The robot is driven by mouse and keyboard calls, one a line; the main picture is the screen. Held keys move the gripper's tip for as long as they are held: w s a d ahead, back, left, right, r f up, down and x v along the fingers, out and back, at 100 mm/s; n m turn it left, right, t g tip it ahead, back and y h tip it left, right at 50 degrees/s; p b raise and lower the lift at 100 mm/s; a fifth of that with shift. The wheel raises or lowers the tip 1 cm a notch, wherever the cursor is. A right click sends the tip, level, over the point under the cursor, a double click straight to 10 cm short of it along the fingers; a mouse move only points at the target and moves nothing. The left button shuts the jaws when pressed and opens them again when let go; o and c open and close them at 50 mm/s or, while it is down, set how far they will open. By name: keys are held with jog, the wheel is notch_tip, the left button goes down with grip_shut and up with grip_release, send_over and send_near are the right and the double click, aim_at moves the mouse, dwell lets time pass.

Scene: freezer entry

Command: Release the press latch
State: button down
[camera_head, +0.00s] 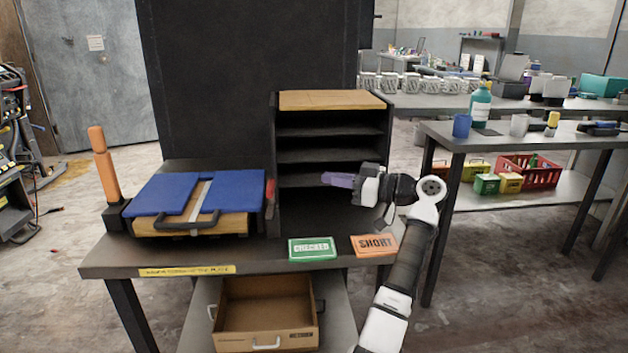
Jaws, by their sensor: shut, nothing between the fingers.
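A press-like fixture stands at the left of the dark table, with a blue top (238,192) over a wooden body (222,224) and a dark front handle (178,226). A small red piece (270,190) stands upright at its right side; it may be the latch, but I cannot tell. An upright orange lever (104,165) stands at its left end. My gripper (324,179) is shut and empty. Its purple fingers point left, in front of the shelf unit and to the right of the red piece, apart from it in the picture.
A dark shelf unit (333,196) stands behind my gripper. A green CHECKED card box (312,248) and an orange SHORT one (374,244) lie at the table's front. An open cardboard box (265,342) sits below. A second table (500,140) is at the right.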

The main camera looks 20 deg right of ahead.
jog(key=shift+s+d, duration=0.35)
jog(key=shift+d, duration=0.5)
jog(key=shift+s+d, duration=0.3)
jog(key=shift+d, duration=0.5)
